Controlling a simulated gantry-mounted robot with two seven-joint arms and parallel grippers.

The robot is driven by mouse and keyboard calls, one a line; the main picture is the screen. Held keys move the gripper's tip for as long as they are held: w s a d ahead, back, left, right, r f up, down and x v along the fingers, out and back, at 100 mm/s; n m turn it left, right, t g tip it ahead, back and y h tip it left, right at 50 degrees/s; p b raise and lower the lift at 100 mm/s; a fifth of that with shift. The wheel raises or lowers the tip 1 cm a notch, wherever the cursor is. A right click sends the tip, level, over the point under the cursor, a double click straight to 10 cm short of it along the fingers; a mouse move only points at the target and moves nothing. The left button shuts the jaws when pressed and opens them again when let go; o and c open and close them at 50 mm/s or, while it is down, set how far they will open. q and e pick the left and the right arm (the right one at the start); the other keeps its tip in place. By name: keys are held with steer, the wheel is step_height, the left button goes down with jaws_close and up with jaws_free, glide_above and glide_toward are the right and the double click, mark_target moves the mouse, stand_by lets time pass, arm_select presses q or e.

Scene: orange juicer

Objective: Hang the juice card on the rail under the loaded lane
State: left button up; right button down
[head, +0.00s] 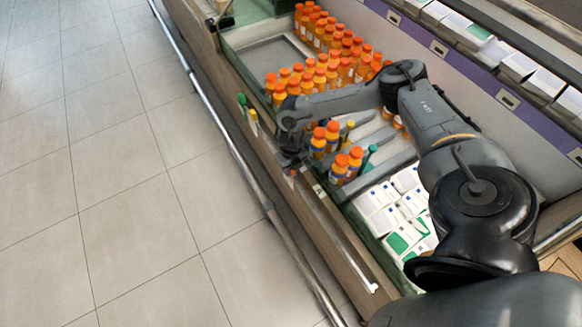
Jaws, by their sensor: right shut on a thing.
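My right gripper (290,160) is at the front edge of the shelf, beside the front bottles. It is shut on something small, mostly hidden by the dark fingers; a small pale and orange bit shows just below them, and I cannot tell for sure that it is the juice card. The front rail (335,222) runs along the shelf edge beneath the gripper. Orange-capped juice bottles (340,170) stand in the lanes just behind the rail, with more in front of the grey lane dividers (375,138). My left gripper is not in view.
Many more orange bottles (320,70) fill the shelf farther back, next to an empty grey tray area (268,55). White and green cartons (400,215) lie at the near end. A metal bar (215,110) runs along the front. The tiled floor (120,180) is clear.

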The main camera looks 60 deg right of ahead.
steer(key=c, duration=1.1)
jaws_free()
steer(key=shift+o, duration=1.4)
steer(key=shift+a, duration=0.1)
